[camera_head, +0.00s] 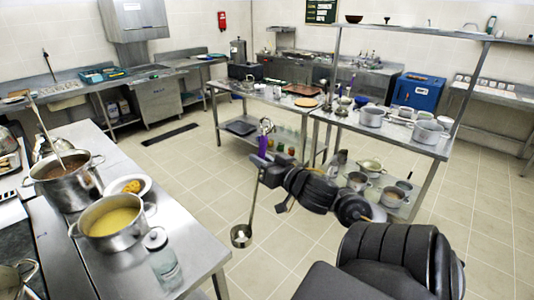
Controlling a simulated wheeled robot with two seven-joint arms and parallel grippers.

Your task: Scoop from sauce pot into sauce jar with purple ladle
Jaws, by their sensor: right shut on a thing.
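My right gripper (266,168) is shut on the purple ladle, whose purple handle (263,146) sticks up above the jaws. The ladle's steel bowl (241,236) hangs below, over the floor, to the right of the left-hand table. Whether the bowl holds anything is too small to tell. A steel pot of yellow sauce (112,222) stands on that table. Another steel pot (63,182) behind it holds a reddish-brown sauce, with a ladle leaning in it. I cannot tell which one is the sauce pot. My left gripper is out of view.
The steel table (196,259) carries the pots and a white plate (129,187) with yellow food. A shelved table (388,136) with several pots stands behind my right arm. Open tiled floor lies between the tables.

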